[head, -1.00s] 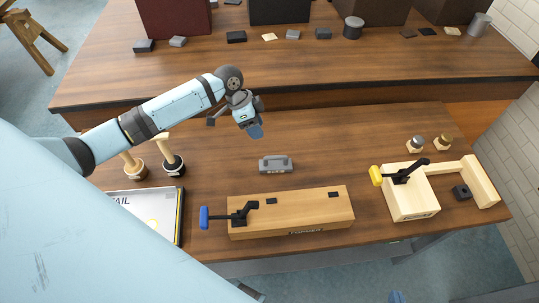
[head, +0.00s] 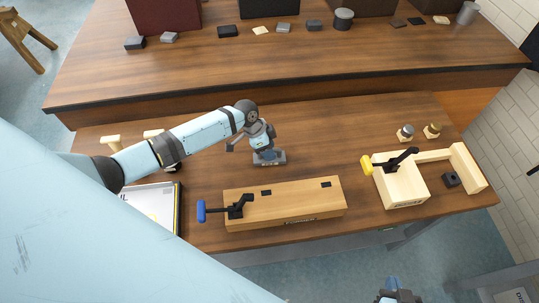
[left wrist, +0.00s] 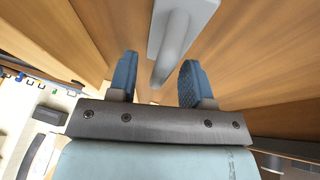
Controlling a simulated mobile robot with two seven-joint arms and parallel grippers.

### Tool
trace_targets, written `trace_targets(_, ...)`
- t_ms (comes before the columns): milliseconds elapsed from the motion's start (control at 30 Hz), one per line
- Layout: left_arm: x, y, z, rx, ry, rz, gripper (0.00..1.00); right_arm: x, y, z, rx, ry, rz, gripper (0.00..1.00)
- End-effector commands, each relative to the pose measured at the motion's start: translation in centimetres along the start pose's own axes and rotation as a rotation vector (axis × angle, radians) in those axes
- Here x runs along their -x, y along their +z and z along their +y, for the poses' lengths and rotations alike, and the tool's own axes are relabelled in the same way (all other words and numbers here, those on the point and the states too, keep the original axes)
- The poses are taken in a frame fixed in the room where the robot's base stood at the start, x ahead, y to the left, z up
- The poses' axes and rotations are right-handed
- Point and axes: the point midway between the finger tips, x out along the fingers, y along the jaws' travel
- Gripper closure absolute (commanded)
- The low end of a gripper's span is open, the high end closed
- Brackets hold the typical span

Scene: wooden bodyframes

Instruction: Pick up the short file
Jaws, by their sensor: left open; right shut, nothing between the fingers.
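The short file, a small grey piece with a raised bar handle (head: 277,160), lies on the near table behind the long wooden block. My left gripper (head: 266,150) is right over it and hides much of it. In the left wrist view, the file's grey bar (left wrist: 172,42) runs between the two open blue fingers (left wrist: 158,72), with a gap visible on the finger sides. Whether the fingertips touch it cannot be told. My right gripper (head: 398,290) is shut and empty at the bottom edge, partly cut off, in front of the table.
A long wooden block (head: 290,204) with a blue-handled clamp (head: 202,211) lies just in front. A pale wooden fixture with a yellow-handled clamp (head: 400,187) stands right. A white tray (head: 155,205) and wooden-handled tools (head: 113,143) are left.

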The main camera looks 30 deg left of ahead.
Motion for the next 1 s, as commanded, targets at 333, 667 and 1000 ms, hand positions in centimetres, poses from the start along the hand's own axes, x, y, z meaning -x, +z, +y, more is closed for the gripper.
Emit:
trace_targets(333,-0.7,0.0,0.0,-0.001,0.0,-0.001,0.61,0.1,0.0,0.1,-0.001,0.002,-0.001,1.0)
trace_targets(667,-0.6,0.0,0.0,-0.001,-0.001,0.001,1.0,0.1,0.0,0.1,-0.001,0.002,-0.002,1.0)
trace_targets(1000,0.3,-0.4,0.1,-0.001,-0.002,0.002,1.0,0.0,0.1,0.1,-0.002,0.002,-0.003,1.0)
